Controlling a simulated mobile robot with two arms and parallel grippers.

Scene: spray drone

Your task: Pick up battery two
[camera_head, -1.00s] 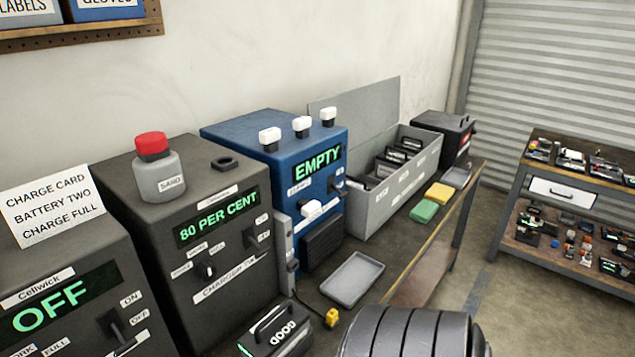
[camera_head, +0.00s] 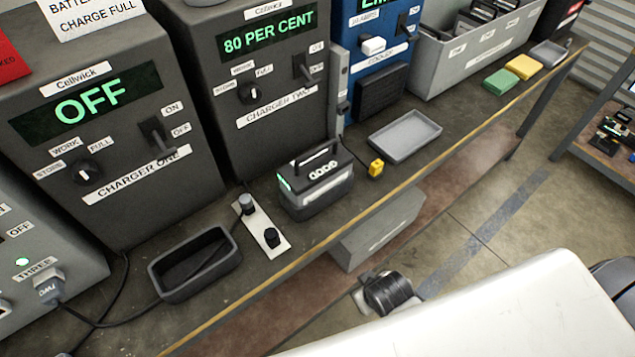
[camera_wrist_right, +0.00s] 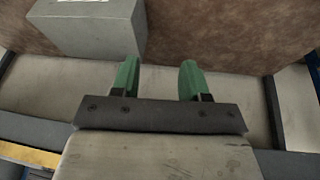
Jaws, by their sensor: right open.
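A dark grey battery (camera_head: 316,182) with a top handle stands upright on the bench in front of charger two. It shows a lit "GOOD" and a green light at its left end. I see no number on it, so I cannot tell if it is battery two. More dark batteries (camera_head: 487,20) stand in the grey crate at the back, their markings too small to read. My right gripper (camera_wrist_right: 158,78) shows green fingers in the right wrist view, open with nothing between them, with a grey box beyond. My left gripper is out of view.
Charger one (camera_head: 105,130) reads OFF; charger two (camera_head: 255,80) reads 80 PER CENT. An empty black tray (camera_head: 195,265), a white plate with two knobs (camera_head: 262,228), a yellow block (camera_head: 376,168) and a grey tray (camera_head: 405,136) lie near. A grey box (camera_head: 380,230) is below the bench.

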